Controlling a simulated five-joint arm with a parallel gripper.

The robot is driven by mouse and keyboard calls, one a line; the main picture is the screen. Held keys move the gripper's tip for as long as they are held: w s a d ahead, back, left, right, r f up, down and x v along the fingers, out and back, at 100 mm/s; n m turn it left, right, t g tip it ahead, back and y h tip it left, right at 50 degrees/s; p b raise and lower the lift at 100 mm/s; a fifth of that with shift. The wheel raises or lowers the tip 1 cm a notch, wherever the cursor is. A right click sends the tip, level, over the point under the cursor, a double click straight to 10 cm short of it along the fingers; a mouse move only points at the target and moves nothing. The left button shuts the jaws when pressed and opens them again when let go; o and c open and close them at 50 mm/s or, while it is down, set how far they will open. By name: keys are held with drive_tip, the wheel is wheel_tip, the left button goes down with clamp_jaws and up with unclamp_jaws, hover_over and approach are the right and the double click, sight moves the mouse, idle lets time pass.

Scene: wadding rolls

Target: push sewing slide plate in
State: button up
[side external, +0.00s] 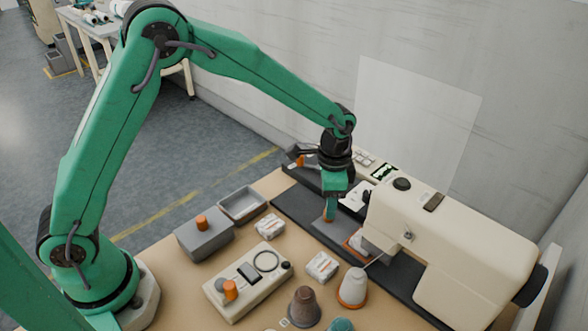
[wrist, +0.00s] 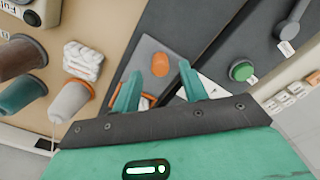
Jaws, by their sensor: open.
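The cream sewing machine (side external: 455,235) lies along the right of the bench on a dark base strip. The grey slide plate (side external: 322,230) is in that strip, left of the machine's needle end; in the wrist view it is a grey panel (wrist: 147,58) with an orange oval (wrist: 160,65). An orange-edged opening (side external: 356,243) shows beside the plate, partly hidden. My gripper (side external: 330,212) points down over the plate. In the wrist view my gripper (wrist: 158,82) is open and empty, its two teal fingers apart with the oval ahead between them. Contact with the plate cannot be told.
Left of the strip are a grey box (side external: 204,236) with an orange knob, a grey tray (side external: 243,204), a control box (side external: 247,282), white wadding rolls (side external: 322,266) and thread cones (side external: 305,307). A green button (wrist: 242,70) is right of my fingers. A translucent panel (side external: 415,120) stands behind.

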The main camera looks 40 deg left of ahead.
drive_tip(key=shift+f, duration=1.45)
clamp_jaws()
